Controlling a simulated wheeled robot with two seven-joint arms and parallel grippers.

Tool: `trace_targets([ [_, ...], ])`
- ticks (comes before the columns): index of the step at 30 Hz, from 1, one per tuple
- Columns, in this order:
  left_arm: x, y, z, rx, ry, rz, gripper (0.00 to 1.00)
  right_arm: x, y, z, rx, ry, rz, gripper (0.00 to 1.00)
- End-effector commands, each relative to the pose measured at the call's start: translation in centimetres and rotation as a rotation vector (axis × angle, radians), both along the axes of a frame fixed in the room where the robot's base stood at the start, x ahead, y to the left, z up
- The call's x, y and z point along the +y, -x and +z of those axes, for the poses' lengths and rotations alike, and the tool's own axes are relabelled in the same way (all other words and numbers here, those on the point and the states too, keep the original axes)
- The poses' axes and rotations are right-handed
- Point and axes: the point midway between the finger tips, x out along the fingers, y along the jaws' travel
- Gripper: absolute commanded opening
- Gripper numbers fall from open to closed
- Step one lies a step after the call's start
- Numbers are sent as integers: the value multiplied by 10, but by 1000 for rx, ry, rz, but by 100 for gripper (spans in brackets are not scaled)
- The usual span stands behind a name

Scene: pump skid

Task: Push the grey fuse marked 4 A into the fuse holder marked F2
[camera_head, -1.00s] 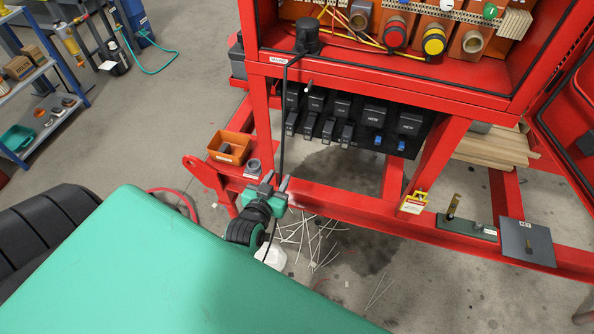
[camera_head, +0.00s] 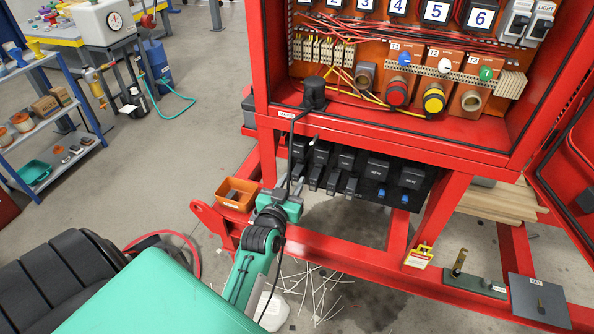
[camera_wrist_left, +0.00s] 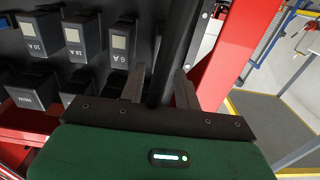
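My left gripper (camera_head: 290,188) is in front of the red frame, left of and below the black fuse panel. In the left wrist view its two fingers (camera_wrist_left: 160,82) stand apart; a dark upright strand, seemingly the hanging black cable (camera_head: 290,145), shows between them, and I cannot tell whether they touch it. The black fuse panel (camera_head: 427,188) carries rows of dark blocks. In the wrist view, blocks read 16 A, 10 A and 6 A (camera_wrist_left: 122,42). I cannot make out a 4 A fuse or an F2 mark. A grey piece (camera_head: 232,194) lies in the orange bin (camera_head: 240,205). My right gripper is out of view.
The red skid rail (camera_head: 340,255) runs below the panel. A yellow tag (camera_head: 419,257), a green plate with a brass post (camera_head: 475,285) and a grey plate (camera_head: 538,302) are along it. The red cabinet (camera_head: 400,140) overhangs above. Loose white strips lie on the floor.

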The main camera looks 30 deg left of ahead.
Motion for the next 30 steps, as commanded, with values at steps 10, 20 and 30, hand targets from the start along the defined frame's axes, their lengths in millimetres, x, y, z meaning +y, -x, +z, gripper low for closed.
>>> trace_targets([
  [10,10,-41,0,0,-1,0,33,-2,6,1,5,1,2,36],
  [20,11,-46,0,0,-1,0,33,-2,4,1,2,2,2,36],
  [30,11,-45,0,0,-1,0,33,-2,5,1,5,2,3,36],
])
